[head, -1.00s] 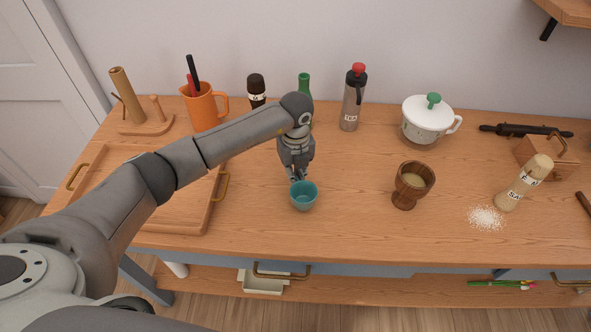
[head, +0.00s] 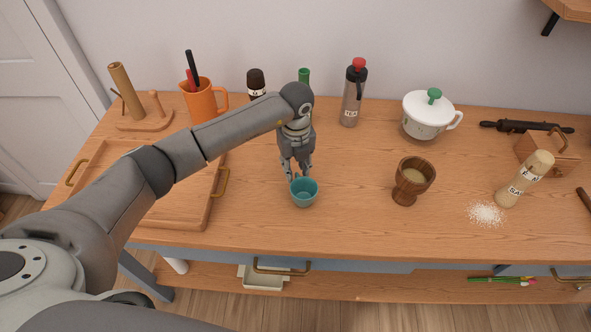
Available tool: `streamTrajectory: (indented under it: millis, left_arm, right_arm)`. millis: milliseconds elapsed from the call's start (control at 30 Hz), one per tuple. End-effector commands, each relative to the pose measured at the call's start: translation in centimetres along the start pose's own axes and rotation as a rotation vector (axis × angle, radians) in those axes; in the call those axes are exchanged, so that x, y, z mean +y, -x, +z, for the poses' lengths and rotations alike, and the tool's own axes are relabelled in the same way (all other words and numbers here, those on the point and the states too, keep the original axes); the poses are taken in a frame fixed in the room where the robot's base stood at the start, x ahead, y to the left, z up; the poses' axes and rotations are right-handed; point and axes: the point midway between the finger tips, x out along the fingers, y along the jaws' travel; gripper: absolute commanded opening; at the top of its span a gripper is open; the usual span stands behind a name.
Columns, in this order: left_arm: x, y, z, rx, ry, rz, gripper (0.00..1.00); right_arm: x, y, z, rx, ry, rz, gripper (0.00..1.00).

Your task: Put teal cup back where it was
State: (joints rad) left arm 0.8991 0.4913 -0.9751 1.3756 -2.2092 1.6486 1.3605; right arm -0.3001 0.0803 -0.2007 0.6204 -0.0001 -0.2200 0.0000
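The teal cup (head: 304,197) stands upright on the wooden worktop in front of my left gripper, near the front edge. My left gripper (head: 298,174) points down at the cup's far rim. Its fingers are spread with a gap between them, and no grip on the cup shows. I cannot tell whether a fingertip still touches the rim. My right gripper is not in view.
A wooden tray (head: 207,211) lies to the left, partly behind my arm. A wooden goblet (head: 405,191) stands to the right, with a tipped shaker (head: 521,183) and spilled white grains (head: 486,214) beyond. The worktop (head: 350,205) between cup and goblet is clear.

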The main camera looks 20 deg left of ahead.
Motion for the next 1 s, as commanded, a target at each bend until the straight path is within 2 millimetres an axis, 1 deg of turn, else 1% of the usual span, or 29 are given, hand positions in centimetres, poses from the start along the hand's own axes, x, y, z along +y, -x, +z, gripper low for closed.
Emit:
streamTrajectory:
  millis: [33, 300, 400, 500, 667, 1000]
  left_arm:
    - [-0.1, 0.7, 0.1, -0.005, -0.001, -0.004, 0.29]
    - [-0.1, 6.6, 0.1, -0.006, -0.001, -0.004, 0.29]
    - [0.0, 8.3, 0.1, -0.005, -0.002, -0.002, 0.29]
    - [0.0, 9.7, 0.1, -0.003, -0.001, -0.001, 0.29]
    - [0.0, 10.7, 0.0, -0.002, 0.000, 0.000, 0.29]
    - [0.0, 10.9, 0.0, -0.001, -0.001, 0.001, 0.29]
  right_arm:
    - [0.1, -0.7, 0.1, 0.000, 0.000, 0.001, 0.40]
    - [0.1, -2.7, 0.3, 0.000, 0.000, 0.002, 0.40]
    - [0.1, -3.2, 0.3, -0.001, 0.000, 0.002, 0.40]
    - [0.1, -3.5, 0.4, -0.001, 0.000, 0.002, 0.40]
    - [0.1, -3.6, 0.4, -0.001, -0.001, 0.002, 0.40]
    - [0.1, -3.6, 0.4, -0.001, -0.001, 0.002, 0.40]
